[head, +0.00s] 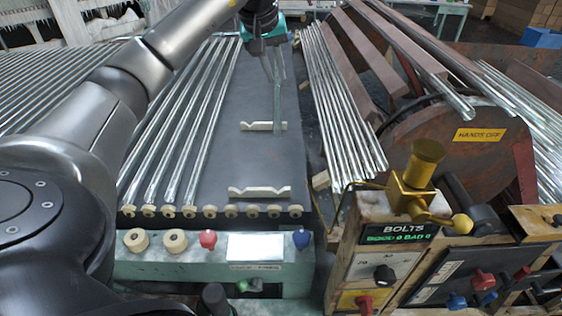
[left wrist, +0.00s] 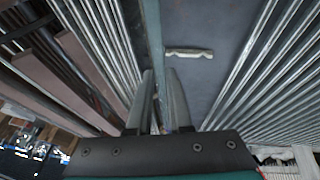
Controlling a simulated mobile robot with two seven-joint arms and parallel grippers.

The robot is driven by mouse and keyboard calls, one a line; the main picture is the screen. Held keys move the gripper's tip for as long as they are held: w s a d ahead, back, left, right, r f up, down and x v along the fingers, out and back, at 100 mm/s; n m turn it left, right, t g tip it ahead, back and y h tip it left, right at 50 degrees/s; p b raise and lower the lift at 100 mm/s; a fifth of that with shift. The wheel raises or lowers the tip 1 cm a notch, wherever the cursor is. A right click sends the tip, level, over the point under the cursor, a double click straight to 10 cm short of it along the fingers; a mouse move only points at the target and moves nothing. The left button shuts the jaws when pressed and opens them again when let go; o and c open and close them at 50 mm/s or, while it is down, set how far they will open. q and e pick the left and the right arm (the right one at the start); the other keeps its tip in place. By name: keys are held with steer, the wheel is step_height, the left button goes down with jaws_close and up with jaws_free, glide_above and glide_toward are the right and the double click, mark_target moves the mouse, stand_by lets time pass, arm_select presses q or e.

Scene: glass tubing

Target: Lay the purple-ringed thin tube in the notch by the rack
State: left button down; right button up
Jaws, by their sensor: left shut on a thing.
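My left gripper (head: 272,72) is at the top middle of the head view, above the far part of the dark bench top. It is shut on a thin greenish glass tube (head: 278,115), which hangs steeply down toward the far notched block (head: 264,126). Whether the tube touches this block or passes beside it cannot be told. A second cream notched block (head: 260,191) lies nearer and looks empty. In the left wrist view the tube (left wrist: 152,35) runs up between the fingers (left wrist: 161,78), left of a notched block (left wrist: 189,53). The purple ring cannot be made out clearly. My right gripper is out of view.
The rack of long glass tubes (head: 183,125) fills the left side, ending at a row of cream rollers (head: 209,211). More tubes (head: 340,110) lie right of the bench. A brass fitting (head: 412,185) stands on the control box at right. The bench around the blocks is clear.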

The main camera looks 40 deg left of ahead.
arm_select(q)
steer(key=shift+f+b, duration=0.3)
steer(key=shift+f, duration=0.25)
steer(key=shift+f+b, duration=1.4)
steer(key=shift+f, duration=8.55)
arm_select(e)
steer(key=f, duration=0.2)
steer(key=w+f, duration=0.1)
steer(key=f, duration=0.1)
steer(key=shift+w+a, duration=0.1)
arm_select(q)
steer(key=shift+f+b, duration=0.4)
steer(key=shift+f, duration=0.05)
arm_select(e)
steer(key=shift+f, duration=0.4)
arm_select(q)
steer(key=c, duration=0.8)
jaws_free()
steer(key=shift+c, duration=0.2)
steer(key=shift+r, duration=0.15)
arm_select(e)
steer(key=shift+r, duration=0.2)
